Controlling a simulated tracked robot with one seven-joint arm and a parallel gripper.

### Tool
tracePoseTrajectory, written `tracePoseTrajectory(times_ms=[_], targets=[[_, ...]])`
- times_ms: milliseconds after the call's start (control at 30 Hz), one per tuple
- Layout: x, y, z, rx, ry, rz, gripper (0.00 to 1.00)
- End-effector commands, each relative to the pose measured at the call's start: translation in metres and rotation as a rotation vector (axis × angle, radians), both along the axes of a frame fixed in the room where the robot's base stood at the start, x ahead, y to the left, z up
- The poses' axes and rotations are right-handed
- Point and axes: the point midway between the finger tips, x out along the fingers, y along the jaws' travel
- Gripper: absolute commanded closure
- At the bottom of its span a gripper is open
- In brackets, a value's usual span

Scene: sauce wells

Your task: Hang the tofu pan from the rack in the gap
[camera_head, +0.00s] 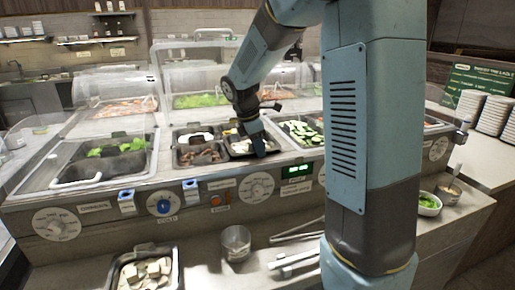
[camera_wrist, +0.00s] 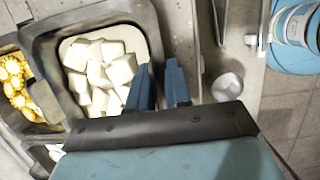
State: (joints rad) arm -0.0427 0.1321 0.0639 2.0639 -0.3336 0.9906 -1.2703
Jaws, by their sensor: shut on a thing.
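The tofu pan (camera_wrist: 48,50) is a dark pan of white cubes. It fills the left half of the wrist view, and in the head view the tofu (camera_head: 240,146) shows in the front of the pan row. My gripper (camera_wrist: 164,84) is shut on the pan's right rim, with its two blue fingers on either side of the wall. In the head view my gripper (camera_head: 259,148) points down at the pan's front right corner and hides part of it. I cannot tell whether the pan hangs fully on the rack (camera_head: 200,172) or is still slightly raised.
A corn pan (camera_wrist: 14,72) lies close on the left. A cucumber pan (camera_head: 303,131) is to the right and a meat pan (camera_head: 198,155) to the left. On the front shelf are another pan (camera_head: 145,272), a metal cup (camera_head: 236,242) and tongs (camera_head: 295,262). Clear guards stand behind.

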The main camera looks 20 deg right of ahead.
Motion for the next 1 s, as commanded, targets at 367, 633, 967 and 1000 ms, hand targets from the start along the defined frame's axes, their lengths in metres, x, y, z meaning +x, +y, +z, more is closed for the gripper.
tracePoseTrajectory(times_ms=[367,633,967,1000], targets=[[-0.0056,-0.0043,-0.0155,-0.001,0.024,-0.004,1.0],[-0.0057,-0.0066,-0.0176,-0.002,0.022,-0.005,1.0],[-0.0057,-0.0086,-0.0176,-0.003,0.024,-0.008,0.68],[-0.0058,-0.0088,-0.0176,-0.003,0.024,-0.009,0.64]])
